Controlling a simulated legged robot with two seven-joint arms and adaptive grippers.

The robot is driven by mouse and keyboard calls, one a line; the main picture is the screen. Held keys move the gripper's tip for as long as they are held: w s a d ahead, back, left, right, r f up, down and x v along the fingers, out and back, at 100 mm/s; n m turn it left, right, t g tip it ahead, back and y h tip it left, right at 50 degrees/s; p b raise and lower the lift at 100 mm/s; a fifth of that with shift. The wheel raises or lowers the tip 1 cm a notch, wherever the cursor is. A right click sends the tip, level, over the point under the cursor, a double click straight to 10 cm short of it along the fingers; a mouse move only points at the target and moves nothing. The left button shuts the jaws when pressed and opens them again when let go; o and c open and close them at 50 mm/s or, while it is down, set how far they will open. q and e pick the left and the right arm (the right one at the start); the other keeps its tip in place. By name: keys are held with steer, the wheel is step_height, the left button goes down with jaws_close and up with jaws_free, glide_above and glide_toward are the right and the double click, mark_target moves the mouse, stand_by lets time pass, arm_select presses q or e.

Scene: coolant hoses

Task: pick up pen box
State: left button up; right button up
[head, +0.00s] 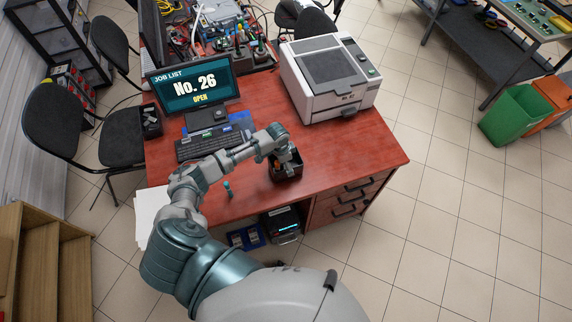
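The pen box (286,174) looks like a small dark open-topped box with items in it. It stands on the red desk near the front edge, right of the keyboard. My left arm reaches across the desk from the lower left. My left gripper (283,158) is at the top of the box, over its opening or rim. The fingers are small and dark against the box, so I cannot tell whether they are open or shut, or whether they touch it. My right gripper is not in view.
The red desk (365,140) bears a printer (328,75), a monitor (196,84), a keyboard (212,141) and a small teal object (227,189). Another dark container (151,121) sits at the left edge. Bare desk lies right of the box. Chairs stand left; a green bin (514,115) stands right.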

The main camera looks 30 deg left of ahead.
arm_select(q)
step_height(320, 180, up, 2)
steer(key=shift+r, duration=0.2)
steer(key=s+d+r, duration=0.1)
steer(key=s+d, duration=0.7)
steer(key=s, duration=0.6)
steer(key=shift+r+b, duration=0.2)
steer(key=shift+b, duration=0.15)
